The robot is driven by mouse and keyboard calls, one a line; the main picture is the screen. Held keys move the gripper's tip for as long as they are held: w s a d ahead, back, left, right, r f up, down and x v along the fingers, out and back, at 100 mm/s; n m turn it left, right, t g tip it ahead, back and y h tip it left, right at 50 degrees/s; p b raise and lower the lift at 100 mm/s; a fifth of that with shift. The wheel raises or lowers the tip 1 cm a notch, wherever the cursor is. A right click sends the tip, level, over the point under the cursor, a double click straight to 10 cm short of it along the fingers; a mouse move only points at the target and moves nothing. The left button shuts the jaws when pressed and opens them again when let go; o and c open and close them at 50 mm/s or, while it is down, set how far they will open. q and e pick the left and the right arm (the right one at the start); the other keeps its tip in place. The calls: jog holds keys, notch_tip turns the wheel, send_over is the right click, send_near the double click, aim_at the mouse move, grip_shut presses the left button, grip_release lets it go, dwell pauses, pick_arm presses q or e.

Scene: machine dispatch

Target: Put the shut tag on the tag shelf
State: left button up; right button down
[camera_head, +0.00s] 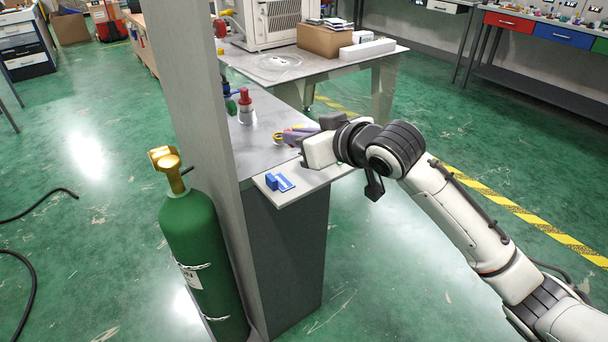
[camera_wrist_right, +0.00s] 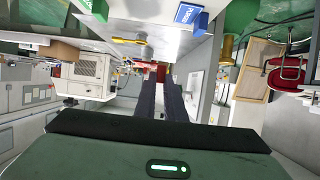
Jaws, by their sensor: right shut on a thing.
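My right gripper (camera_head: 288,136) reaches in from the right, low over the grey bench. In the right wrist view its two dark fingers (camera_wrist_right: 162,88) stand close together, with a little red around their tips. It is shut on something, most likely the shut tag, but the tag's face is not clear. The tag shelf (camera_head: 297,194) is a pale ledge at the bench's near end, just below the gripper. A blue tag (camera_head: 280,183) stands on it and also shows in the right wrist view (camera_wrist_right: 188,13). A green piece (camera_wrist_right: 95,8) lies beside it. My left gripper is not in view.
A grey upright panel (camera_head: 200,100) and a green gas cylinder (camera_head: 200,255) stand left of the shelf. A cardboard box (camera_head: 325,40) stands on the table behind.

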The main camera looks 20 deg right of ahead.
aim_at(298, 184)
notch_tip(298, 184, down, 8)
jog(key=shift+f, duration=0.2)
dwell(0.3)
jog(key=shift+f, duration=0.2)
jog(key=c, duration=1.8)
grip_release()
jog(key=shift+c, duration=0.2)
